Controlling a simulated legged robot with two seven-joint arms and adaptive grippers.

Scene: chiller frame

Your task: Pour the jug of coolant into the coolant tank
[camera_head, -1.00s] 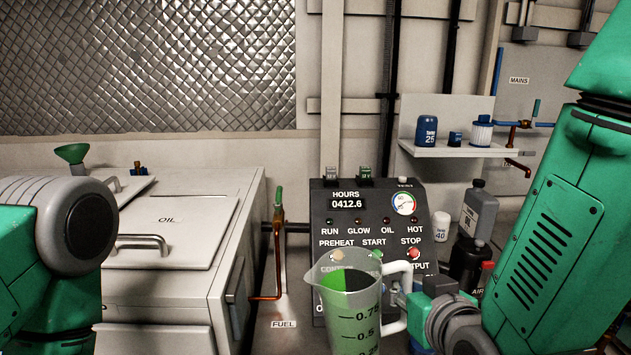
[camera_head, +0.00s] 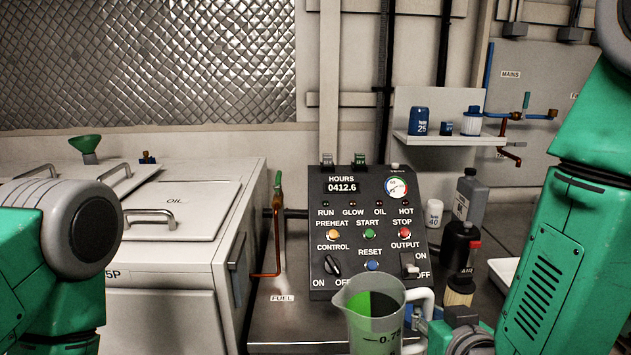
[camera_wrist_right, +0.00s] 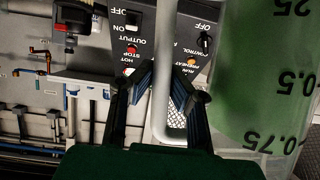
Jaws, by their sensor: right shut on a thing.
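The jug (camera_head: 373,312) is a clear measuring jug with a white handle and green coolant inside, upright at the bottom of the head view. My right gripper (camera_wrist_right: 163,88) is shut on the jug's handle (camera_wrist_right: 164,60), with the jug body (camera_wrist_right: 265,70) to the right in the wrist view. In the head view the gripper's fingers are mostly hidden behind the handle and cut off by the lower edge. My left arm shows at the left edge of the head view, but its gripper is out of view. I cannot tell which opening is the coolant tank's.
A control panel (camera_head: 367,235) stands behind the jug. A white cabinet with an OIL lid (camera_head: 173,210) and a green funnel (camera_head: 85,145) fill the left. Bottles (camera_head: 470,200) stand right of the panel, below a small shelf (camera_head: 450,140). A copper pipe (camera_head: 277,240) rises beside the cabinet.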

